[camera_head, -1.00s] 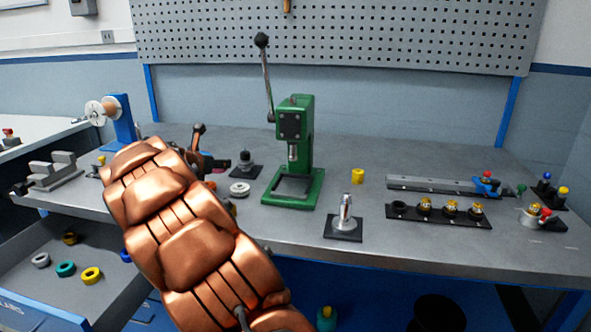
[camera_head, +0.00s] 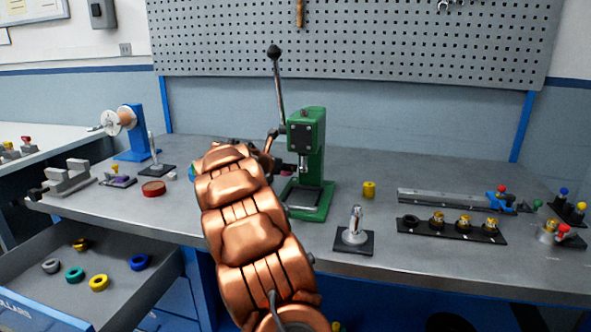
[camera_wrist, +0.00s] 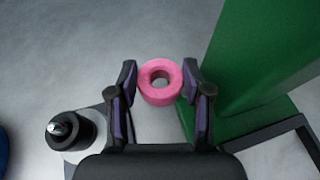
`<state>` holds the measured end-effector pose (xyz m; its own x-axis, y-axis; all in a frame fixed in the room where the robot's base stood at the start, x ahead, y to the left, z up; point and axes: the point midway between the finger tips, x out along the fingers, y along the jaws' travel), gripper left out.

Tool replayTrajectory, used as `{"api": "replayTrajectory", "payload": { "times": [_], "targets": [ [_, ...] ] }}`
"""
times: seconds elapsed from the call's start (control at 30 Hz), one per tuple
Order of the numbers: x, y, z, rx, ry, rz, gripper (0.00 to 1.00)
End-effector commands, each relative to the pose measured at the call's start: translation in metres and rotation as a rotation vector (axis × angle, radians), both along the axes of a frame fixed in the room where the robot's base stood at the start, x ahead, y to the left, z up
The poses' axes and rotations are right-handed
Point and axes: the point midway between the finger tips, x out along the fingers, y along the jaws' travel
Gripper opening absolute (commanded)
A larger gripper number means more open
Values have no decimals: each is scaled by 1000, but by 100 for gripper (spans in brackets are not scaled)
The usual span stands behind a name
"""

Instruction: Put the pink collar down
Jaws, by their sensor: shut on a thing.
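The pink collar (camera_wrist: 159,94), a ring with an open hole, sits between the two fingertips of my gripper (camera_wrist: 161,80) in the wrist view. The fingers are shut on its sides. Grey bench top shows beneath and around it; I cannot tell its height above the bench. The green press (camera_wrist: 240,85) stands close to the right finger. In the head view my arm hides most of the gripper, which is beside the left of the press (camera_head: 306,150).
A black-topped post on a dark plate (camera_wrist: 72,135) stands left of my gripper. An open drawer with coloured rings (camera_head: 100,270) is at left.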

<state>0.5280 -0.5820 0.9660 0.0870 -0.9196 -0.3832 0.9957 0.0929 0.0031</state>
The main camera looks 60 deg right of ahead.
Motion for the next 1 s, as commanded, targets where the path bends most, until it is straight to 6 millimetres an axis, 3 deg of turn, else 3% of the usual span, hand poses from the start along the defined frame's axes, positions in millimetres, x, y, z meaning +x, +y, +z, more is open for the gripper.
{"api": "replayTrajectory", "payload": {
  "times": [0.2,0.43,0.67,1.0],
  "targets": [
    [4,-37,0,1,-2,-1,16],
    [7,-64,-1,1,-1,0,16],
    [7,-73,-2,-1,0,0,16],
    [7,-72,-37,1,2,1,16]
  ]
}}
